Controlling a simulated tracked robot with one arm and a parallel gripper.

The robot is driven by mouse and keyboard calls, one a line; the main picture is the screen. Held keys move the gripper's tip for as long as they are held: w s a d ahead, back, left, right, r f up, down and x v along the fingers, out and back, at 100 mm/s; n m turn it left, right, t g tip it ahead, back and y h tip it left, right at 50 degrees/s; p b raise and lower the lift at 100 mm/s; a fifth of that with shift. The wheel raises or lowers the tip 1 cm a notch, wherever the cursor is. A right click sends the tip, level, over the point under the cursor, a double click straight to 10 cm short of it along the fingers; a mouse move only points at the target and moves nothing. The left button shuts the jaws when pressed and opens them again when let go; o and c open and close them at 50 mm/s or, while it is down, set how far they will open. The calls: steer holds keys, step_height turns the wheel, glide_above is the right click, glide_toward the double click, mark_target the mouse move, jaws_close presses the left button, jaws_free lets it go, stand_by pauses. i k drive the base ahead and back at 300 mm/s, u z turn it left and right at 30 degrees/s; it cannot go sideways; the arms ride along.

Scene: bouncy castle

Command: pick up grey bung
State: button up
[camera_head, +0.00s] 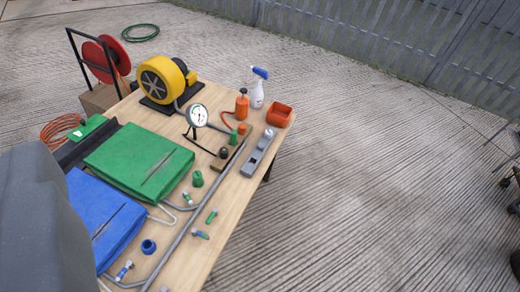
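I cannot pick out a grey bung with certainty on the wooden table. Similar small plugs show there: a green one (197,179) in front of the folded green sheet, a blue one (148,246) near the front, and small green (233,138) and orange (243,129) ones towards the back. A long grey tool (258,156) lies at the right edge, with a pale rounded knob at its far end. A large dark grey shape, probably part of my own body, fills the lower left and hides that part of the table. My gripper's fingers do not show.
The table (215,232) also holds folded green (125,150) and blue (90,225) sheets, a yellow blower (163,78), a gauge (197,116), a spray bottle (258,92) and an orange tray (279,115). Bent metal rods cross its front. Open concrete lies to the right.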

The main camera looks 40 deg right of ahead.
mark_target(261, 145)
steer(key=z, duration=0.45)
steer(key=k, duration=1.2)
steer(key=z, duration=1.25)
steer(key=i, duration=1.2)
steer(key=z, duration=0.4)
steer(key=i, duration=1.3)
steer(key=u, duration=1.05)
steer(key=i, duration=1.15)
steer(key=u, duration=0.8)
steer(key=k, duration=0.7)
steer(key=u, duration=0.2)
